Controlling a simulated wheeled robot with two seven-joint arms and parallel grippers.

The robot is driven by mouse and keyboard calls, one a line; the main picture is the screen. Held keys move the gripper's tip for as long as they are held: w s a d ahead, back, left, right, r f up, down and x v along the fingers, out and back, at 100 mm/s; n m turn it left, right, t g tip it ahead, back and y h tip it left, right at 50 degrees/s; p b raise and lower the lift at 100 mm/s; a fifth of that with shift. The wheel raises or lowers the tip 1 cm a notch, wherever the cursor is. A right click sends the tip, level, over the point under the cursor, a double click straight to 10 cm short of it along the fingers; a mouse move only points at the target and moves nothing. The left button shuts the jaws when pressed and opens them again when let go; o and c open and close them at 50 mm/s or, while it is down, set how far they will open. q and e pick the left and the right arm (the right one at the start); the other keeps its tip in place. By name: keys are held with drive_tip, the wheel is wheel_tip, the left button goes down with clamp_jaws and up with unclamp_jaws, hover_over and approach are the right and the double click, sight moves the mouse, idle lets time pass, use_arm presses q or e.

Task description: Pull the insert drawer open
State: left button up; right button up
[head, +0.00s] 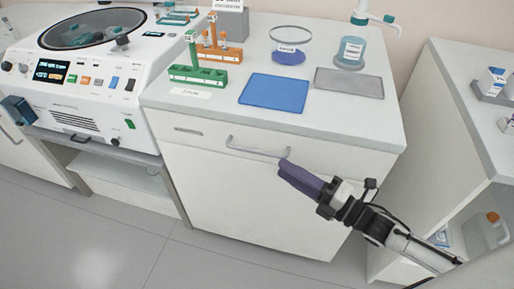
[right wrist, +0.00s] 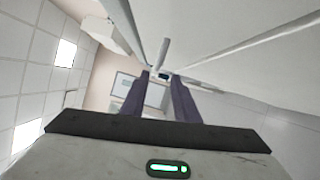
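The drawer (head: 215,137) is the top front panel of the white cabinet under the counter. It looks shut, flush with the cabinet front. A pale bar handle (head: 257,152) runs across it. My right gripper (head: 284,168) is at the right end of the handle, just below and in front of it. In the right wrist view its two purple fingers (right wrist: 162,78) stand apart, with a grey bar (right wrist: 162,54) just beyond the gap between the tips. Whether they touch the handle I cannot tell. My left gripper is not in view.
The counter holds a blue mat (head: 274,92), a grey mat (head: 349,83), a green tube rack (head: 198,76) and an orange rack (head: 219,54). A centrifuge (head: 85,70) stands left. Another white counter (head: 470,100) is at right. The floor (head: 110,225) in front is clear.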

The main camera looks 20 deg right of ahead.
sight(258, 152)
drive_tip(key=x, duration=1)
drive_tip(key=shift+w+r, duration=0.1)
drive_tip(key=shift+w, duration=0.05)
clamp_jaws()
